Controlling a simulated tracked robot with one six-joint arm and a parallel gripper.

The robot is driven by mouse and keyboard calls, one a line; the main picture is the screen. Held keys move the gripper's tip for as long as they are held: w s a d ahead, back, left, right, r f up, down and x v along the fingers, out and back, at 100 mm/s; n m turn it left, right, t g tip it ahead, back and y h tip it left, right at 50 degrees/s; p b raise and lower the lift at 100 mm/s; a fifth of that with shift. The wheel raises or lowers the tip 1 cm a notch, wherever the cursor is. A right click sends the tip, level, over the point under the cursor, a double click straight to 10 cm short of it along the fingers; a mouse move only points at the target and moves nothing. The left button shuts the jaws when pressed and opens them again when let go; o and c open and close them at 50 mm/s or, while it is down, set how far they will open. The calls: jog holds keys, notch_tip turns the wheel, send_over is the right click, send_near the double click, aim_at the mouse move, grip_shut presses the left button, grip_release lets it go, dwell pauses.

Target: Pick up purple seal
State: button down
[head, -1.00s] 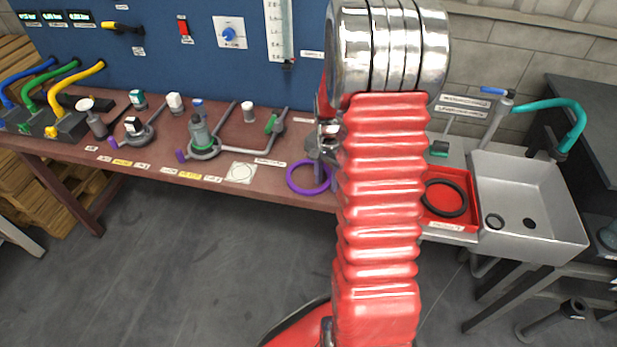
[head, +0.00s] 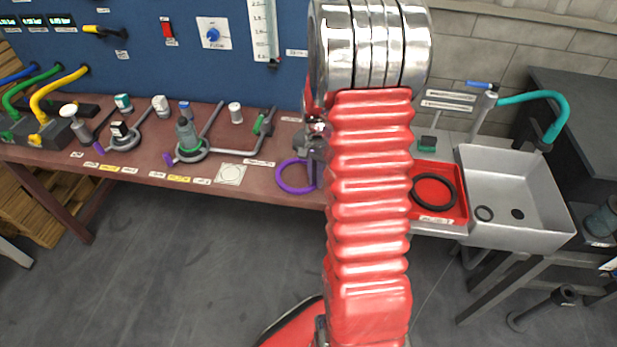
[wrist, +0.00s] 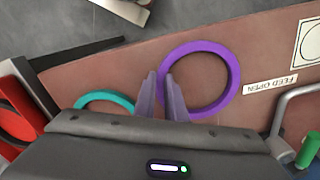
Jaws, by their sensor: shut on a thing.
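The purple seal (head: 281,184) is a ring at the table's front edge, left of my arm in the head view. In the wrist view the purple seal (wrist: 234,82) shows almost whole, with its left side at my fingertips. My gripper (wrist: 160,78) is shut on that left side of the ring. In the head view my gripper (head: 316,158) is partly hidden by my red arm. I cannot tell whether the seal touches the table or is slightly above it.
A teal ring (wrist: 104,97) lies left of my fingers in the wrist view. A red tray (head: 455,213) holding a black ring (head: 434,177) stands right of my arm, beside a grey sink (head: 515,190). Pipe fittings and a green-based valve (head: 188,136) stand on the table (head: 150,168) to the left.

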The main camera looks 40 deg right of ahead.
notch_tip(320, 180, up, 10)
dwell(0.5)
jog(key=shift+s+a+f, duration=0.1)
dwell(0.4)
